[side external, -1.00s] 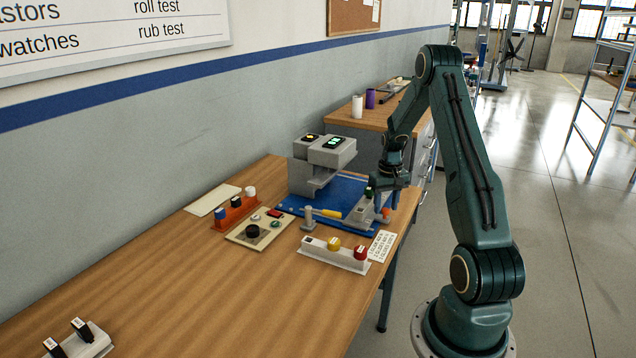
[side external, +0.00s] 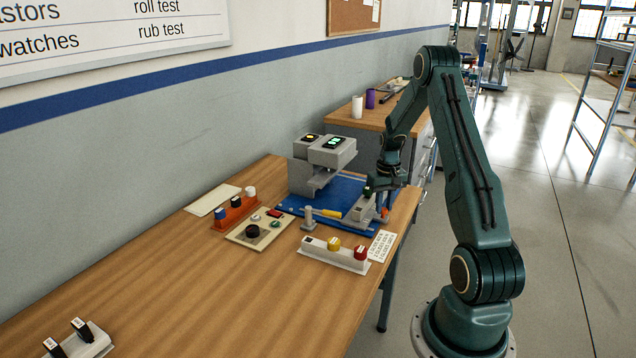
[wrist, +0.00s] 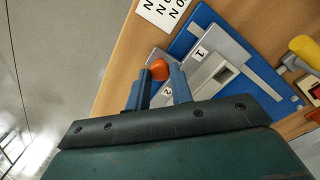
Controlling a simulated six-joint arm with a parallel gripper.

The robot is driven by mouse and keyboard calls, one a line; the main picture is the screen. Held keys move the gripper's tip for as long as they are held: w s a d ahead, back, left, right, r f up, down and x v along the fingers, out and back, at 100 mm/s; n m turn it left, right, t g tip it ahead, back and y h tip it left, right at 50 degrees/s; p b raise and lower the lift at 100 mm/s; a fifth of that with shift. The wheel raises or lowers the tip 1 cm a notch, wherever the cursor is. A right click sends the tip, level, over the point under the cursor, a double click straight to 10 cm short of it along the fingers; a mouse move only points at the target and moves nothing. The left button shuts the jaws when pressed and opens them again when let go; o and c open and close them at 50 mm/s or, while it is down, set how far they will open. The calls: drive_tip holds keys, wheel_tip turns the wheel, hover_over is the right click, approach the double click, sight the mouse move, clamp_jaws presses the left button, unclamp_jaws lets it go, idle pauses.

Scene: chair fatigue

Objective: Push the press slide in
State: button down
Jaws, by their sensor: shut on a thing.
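The press (side external: 325,162) is a grey body with a lit green display, standing on a blue base plate (side external: 345,187). The grey slide (side external: 357,212) lies on the front right of the plate; its labels 1 and 2 show in the wrist view (wrist: 205,72). An orange knob (side external: 386,213) is at the slide's outer end. My gripper (side external: 380,188) is low over that end. In the wrist view my gripper (wrist: 157,80) has its fingers on either side of the orange knob (wrist: 159,69), shut on it. The exact finger contact is hard to see.
A grey block with yellow and red knobs (side external: 335,255), a button panel (side external: 258,230) and a printed card (side external: 381,246) lie nearby.

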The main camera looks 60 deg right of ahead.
drive_tip(key=shift+w+d, duration=0.1)
drive_tip(key=shift+w, duration=5.65)
drive_tip(key=c, duration=2.2)
unclamp_jaws()
drive_tip(key=shift+w+r, duration=0.1)
drive_tip(key=shift+w, duration=0.2)
drive_tip(key=c, duration=2.2)
unclamp_jaws()
drive_tip(key=shift+w, duration=0.45)
drive_tip(key=shift+w+a, duration=0.25)
drive_tip(key=shift+w, duration=0.05)
drive_tip(key=c, duration=1.2)
unclamp_jaws()
drive_tip(key=shift+o, duration=0.2)
drive_tip(key=shift+s+d+r, duration=0.1)
drive_tip(key=shift+d+r, duration=0.05)
drive_tip(key=shift+r, duration=0.55)
wheel_tip(320, 180, up, 7)
drive_tip(key=s, duration=0.1)
drive_tip(key=shift+s+f, duration=0.2)
drive_tip(key=shift+s, duration=0.15)
